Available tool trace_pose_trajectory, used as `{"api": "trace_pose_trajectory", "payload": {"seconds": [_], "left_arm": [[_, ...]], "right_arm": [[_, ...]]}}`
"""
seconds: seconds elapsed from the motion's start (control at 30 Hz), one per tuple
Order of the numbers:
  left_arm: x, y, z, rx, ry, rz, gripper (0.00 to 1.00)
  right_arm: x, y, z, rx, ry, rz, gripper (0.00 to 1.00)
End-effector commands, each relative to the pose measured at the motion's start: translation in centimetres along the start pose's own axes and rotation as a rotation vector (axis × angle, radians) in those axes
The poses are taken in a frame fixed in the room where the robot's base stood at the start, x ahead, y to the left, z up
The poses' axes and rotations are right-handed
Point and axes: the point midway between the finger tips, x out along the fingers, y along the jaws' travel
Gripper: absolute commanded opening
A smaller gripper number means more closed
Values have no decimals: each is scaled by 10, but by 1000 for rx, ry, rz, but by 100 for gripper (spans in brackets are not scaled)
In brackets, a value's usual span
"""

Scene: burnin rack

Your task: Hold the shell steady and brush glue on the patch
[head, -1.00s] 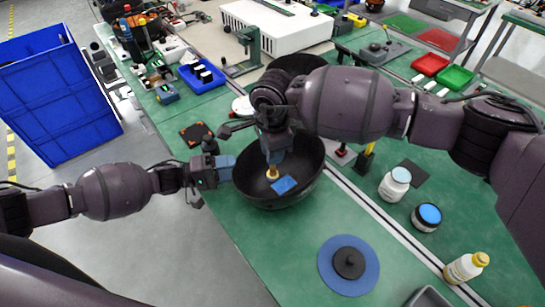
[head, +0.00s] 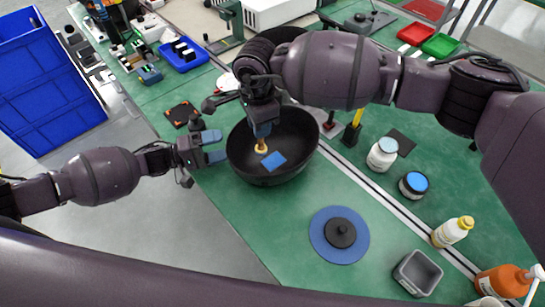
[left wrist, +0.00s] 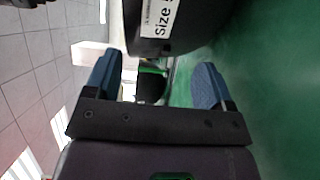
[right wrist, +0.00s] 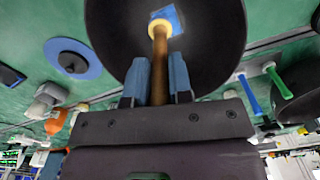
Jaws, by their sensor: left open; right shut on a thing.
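The shell is a black bowl (head: 300,163) on the green table, with a blue patch (head: 273,162) on its inside wall. My left gripper (head: 222,147) is open just left of the bowl's rim. In the left wrist view the bowl's dark outside with a white size label (left wrist: 160,18) is beyond the open fingers, not between them. My right gripper (head: 262,130) is over the bowl, shut on a brush with a wooden handle (right wrist: 159,75). The brush's pale round tip (right wrist: 159,27) is at the edge of the patch; I cannot tell whether it touches.
A blue disc (head: 325,247) with a black knob lies in front of the bowl. A grey bin (head: 418,273), a yellow-capped bottle (head: 452,232), a blue-lidded jar (head: 413,185) and a white jar (head: 382,155) stand to the right. A second dark bowl is partly hidden behind my right arm.

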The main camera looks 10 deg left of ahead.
Motion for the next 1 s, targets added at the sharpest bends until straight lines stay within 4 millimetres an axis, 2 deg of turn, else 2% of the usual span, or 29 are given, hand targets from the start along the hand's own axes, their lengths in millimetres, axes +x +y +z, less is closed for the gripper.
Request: {"api": "trace_pose_trajectory", "payload": {"seconds": [0.13,0.27,0.7,0.83,1.0], "left_arm": [[-3,0,0,0,1,-1,76],[-17,0,-1,1,2,-2,76],[-96,0,0,1,1,-2,76],[-111,0,0,0,1,-1,76],[-119,0,0,0,0,0,76]], "right_arm": [[0,0,0,0,0,0,0],[0,0,0,0,0,0,0],[0,0,0,0,0,0,0],[0,0,0,0,0,0,0],[0,0,0,0,0,0,0]]}}
